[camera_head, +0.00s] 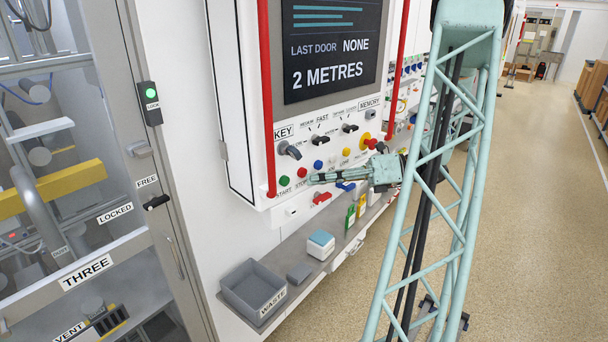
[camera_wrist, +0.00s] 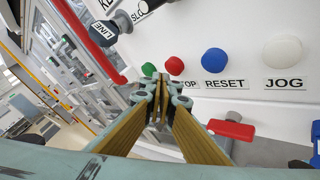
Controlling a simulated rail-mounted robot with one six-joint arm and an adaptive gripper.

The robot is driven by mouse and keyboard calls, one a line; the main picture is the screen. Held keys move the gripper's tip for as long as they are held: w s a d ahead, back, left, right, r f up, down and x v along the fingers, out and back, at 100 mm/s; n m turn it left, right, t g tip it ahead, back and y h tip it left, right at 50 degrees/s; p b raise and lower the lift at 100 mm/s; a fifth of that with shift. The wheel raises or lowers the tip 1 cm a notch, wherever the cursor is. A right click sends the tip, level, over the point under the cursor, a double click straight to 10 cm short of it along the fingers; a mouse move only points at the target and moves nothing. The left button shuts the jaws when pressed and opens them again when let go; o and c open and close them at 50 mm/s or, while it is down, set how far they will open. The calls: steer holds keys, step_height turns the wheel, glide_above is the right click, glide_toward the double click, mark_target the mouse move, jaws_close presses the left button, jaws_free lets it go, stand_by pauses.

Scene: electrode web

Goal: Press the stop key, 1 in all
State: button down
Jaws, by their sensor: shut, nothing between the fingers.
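The stop key is a red round button (camera_head: 302,172) on the white panel, above a label reading STOP. In the wrist view the red button (camera_wrist: 176,64) shows just above and right of my fingertips, which cover the first letter of its label. My gripper (camera_head: 312,179) is shut and empty, its fingers pointing left toward the panel. In the wrist view the closed fingertips (camera_wrist: 160,84) lie between the green and red buttons and slightly below them. I cannot tell whether they touch the panel.
The green START button (camera_head: 284,182) is left of the stop key; the blue RESET button (camera_wrist: 214,60) and white JOG button (camera_wrist: 281,51) are right. A red handle (camera_wrist: 231,128) sits below. A red vertical rail (camera_head: 267,100) edges the panel. A grey WASTE bin (camera_head: 238,298) stands on the ledge.

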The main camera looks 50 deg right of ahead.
steer(key=shift+w+d+p, duration=0.15)
steer(key=shift+w+p, duration=0.45)
steer(key=shift+w, duration=0.3)
stand_by(1.5)
steer(key=shift+s, duration=0.2)
stand_by(0.3)
steer(key=shift+s, duration=0.65)
steer(key=shift+s+a, duration=0.1)
steer(key=shift+a, duration=0.1)
steer(key=shift+s+a+p, duration=0.25)
steer(key=shift+s+p, duration=0.1)
steer(key=shift+s, duration=0.85)
steer(key=shift+s+a+p, duration=0.2)
steer(key=shift+s+p, duration=0.1)
steer(key=shift+s, duration=0.9)
